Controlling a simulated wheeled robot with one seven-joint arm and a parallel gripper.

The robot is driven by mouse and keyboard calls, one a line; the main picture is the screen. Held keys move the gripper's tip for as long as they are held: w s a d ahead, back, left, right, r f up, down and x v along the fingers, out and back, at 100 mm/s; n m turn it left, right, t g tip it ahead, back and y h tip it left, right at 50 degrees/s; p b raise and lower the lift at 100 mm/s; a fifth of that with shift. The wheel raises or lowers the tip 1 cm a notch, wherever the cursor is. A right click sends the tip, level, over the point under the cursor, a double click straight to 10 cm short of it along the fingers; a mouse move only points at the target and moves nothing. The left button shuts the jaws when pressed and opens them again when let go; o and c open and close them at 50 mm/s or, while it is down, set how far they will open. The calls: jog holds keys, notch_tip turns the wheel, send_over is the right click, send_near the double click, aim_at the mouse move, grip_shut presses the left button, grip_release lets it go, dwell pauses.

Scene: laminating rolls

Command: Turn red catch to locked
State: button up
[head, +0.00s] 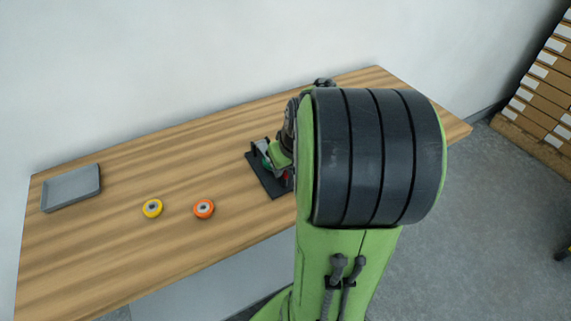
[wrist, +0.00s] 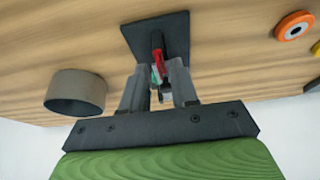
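The red catch (wrist: 158,62) shows in the wrist view between and just beyond my fingertips, on a device with a dark base plate (wrist: 177,25). My gripper (wrist: 159,66) has its two grey fingers apart, one on each side of the catch. I see a gap between them and cannot tell whether either finger touches the catch. In the head view, the base plate (head: 258,177) sits on the table and a bit of red (head: 287,178) shows beside my arm. My arm hides most of the device and the fingertips there.
On the wooden table (head: 110,250) are an orange roll (head: 204,208), a yellow roll (head: 152,208) and a grey tray (head: 72,188) at the left. A grey-brown cylinder (wrist: 77,88) stands near my gripper in the wrist view.

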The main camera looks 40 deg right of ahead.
jog(key=p+v, duration=0.5)
jog(key=v, duration=1)
jog(key=shift+r, duration=0.4)
jog(key=s+a+n+t+y+p, duration=0.1)
jog(key=s+a+n+p, duration=0.2)
jog(key=a, duration=1.5)
jog(key=shift+s+r, duration=0.4)
jog(key=shift+s, duration=0.6)
